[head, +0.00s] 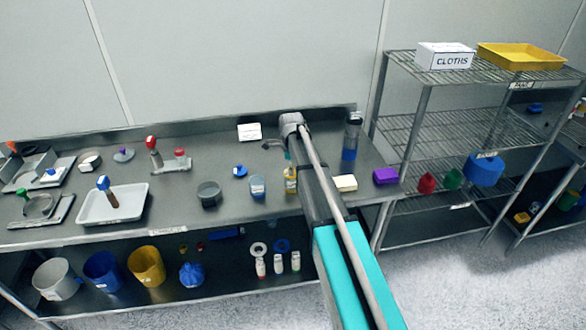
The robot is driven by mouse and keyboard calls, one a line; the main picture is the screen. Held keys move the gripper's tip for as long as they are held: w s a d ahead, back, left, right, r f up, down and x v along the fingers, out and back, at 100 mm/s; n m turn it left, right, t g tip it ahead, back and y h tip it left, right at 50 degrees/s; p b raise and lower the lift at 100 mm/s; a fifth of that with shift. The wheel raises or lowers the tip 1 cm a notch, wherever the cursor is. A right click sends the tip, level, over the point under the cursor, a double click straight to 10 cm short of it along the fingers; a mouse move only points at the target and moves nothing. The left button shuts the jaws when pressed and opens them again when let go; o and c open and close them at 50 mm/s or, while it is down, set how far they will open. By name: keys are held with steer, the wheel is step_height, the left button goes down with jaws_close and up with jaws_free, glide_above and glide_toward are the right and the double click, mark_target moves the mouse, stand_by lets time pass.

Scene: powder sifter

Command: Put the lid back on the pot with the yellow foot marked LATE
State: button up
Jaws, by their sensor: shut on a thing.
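A clear pot with a yellow foot (290,186) and a pale label stands on the steel bench, partly covered by my arm. The label is too small to read. My gripper (279,149) is above and just behind this pot, mostly hidden by my wrist and arm. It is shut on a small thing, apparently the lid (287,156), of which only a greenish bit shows. I cannot tell whether the lid touches the pot. A similar pot with a blue foot (258,188) stands to the left. A flat blue piece with a knob (240,171) lies behind that one.
A tall cylinder with a blue base (351,140) stands right of my wrist. A dark round tin (209,194) and a white tray (132,207) stand to the left. Wire shelving (425,128) is at right.

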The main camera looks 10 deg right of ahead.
steer(key=o, duration=0.9)
steer(key=shift+c, duration=0.2)
steer(key=o, duration=0.4)
steer(key=shift+r+p, duration=3.5)
steer(key=shift+p, duration=0.05)
jaws_close()
